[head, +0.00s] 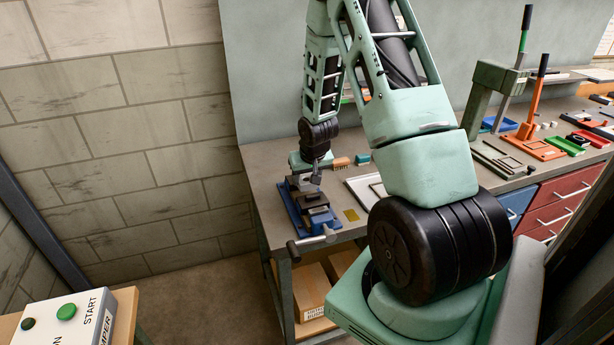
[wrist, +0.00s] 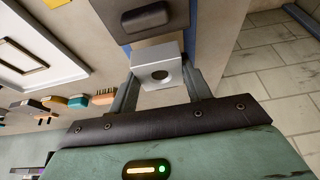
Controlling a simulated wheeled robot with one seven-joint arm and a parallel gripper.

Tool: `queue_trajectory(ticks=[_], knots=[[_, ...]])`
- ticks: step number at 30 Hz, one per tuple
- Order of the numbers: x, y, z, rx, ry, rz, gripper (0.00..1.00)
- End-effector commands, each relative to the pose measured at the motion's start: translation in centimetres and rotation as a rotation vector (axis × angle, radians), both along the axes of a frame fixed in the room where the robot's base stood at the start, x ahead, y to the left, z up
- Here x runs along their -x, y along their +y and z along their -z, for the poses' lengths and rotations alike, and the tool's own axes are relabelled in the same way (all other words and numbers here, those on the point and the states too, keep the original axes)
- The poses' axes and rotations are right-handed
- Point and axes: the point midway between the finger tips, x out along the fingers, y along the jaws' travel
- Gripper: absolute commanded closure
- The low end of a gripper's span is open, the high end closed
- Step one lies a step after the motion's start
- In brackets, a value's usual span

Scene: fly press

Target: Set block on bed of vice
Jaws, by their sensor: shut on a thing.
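A pale metal block (wrist: 157,57) with a round hole sits between the two grey fingers of my gripper (wrist: 160,74) in the wrist view. My gripper is shut on it. The vice (head: 318,216), blue with dark jaws, stands at the left end of the bench in the head view. My gripper (head: 303,181) is low over the back part of the vice there. I cannot tell whether block and vice touch.
A yellow plate (head: 351,215) lies on the bench right of the vice. Orange and teal pieces (head: 342,162) lie behind it. A pale tray (head: 366,189) is farther right. The green press (head: 493,90) stands at the right. A brick wall is at the left.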

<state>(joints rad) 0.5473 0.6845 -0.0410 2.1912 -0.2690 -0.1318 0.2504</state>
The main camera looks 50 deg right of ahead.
Motion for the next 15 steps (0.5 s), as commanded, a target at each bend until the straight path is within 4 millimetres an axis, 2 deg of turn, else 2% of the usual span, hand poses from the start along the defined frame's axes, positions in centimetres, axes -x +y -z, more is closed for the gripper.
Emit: queue_trajectory(ticks=[15], knots=[[0.0,0.0,1.3,0.0,0.0,-0.001,0.83]])
